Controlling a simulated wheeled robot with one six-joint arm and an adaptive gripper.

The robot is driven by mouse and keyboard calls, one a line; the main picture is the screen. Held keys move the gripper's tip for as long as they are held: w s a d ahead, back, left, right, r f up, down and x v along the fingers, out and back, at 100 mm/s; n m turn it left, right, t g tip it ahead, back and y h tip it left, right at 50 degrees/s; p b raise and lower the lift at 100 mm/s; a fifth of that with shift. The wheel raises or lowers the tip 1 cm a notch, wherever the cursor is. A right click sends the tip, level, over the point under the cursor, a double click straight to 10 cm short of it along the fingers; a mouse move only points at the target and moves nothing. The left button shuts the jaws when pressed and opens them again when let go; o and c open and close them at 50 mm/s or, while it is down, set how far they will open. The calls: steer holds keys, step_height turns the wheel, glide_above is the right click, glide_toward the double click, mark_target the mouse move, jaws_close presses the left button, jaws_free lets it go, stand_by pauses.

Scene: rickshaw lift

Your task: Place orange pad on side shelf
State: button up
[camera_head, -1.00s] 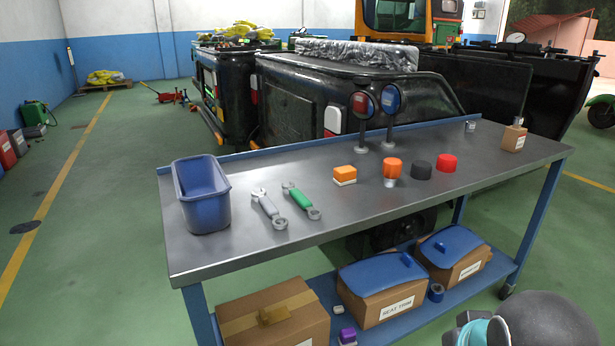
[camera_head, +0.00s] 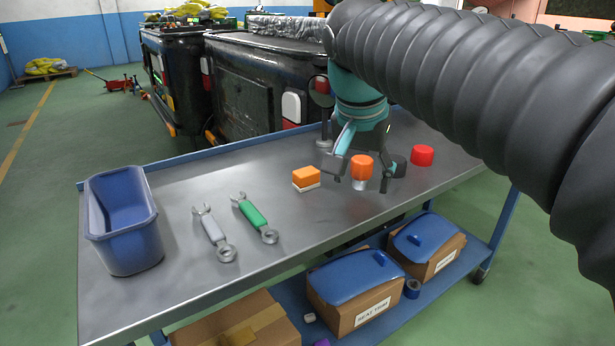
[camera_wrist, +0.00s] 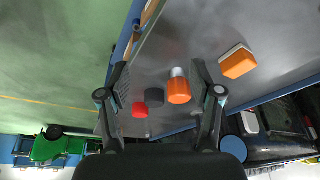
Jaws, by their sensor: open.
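The block with an orange top and white base, which looks like the orange pad (camera_head: 306,179), lies on the metal bench top (camera_head: 240,289). In the wrist view the orange pad (camera_wrist: 238,65) is at upper right, outside my right-hand finger. My gripper (camera_head: 362,178) is open and empty, over the bench to the right of the pad in the head view. Its fingers (camera_wrist: 161,82) frame an orange cylinder with a pale base (camera_wrist: 179,88), with no clear contact. A blue lower shelf (camera_head: 292,299) runs under the bench; I cannot tell if it is the side shelf.
A black cylinder (camera_wrist: 154,97) and a red cylinder (camera_head: 422,155) stand right of the orange one. A grey wrench (camera_head: 213,234), a green wrench (camera_head: 254,215) and a blue bin (camera_head: 125,225) are to the left. Boxes (camera_head: 350,307) with blue lids fill part of the lower shelf.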

steer(key=w+a+r+m+h, duration=0.1)
steer(key=w+a+r+m, duration=0.25)
steer(key=w+a, duration=0.3)
steer(key=m+g+h, duration=0.1)
steer(key=m, duration=0.2)
glide_toward(303, 172)
steer(key=b+x, duration=0.1)
steer(key=x, duration=0.1)
steer(key=b+x, duration=0.2)
steer(key=x, duration=0.1)
steer(key=shift+s+f, duration=0.2)
steer(key=shift+f, duration=0.15)
steer(key=shift+w+b+x, duration=0.15)
steer(key=shift+b+x, duration=0.05)
steer(key=shift+x, duration=1.1)
steer(key=shift+w+b+x, duration=0.2)
steer(key=shift+x, duration=1.05)
steer(key=shift+d+r, duration=0.1)
steer(key=shift+d, duration=0.05)
steer(key=shift+c, duration=0.2)
jaws_close()
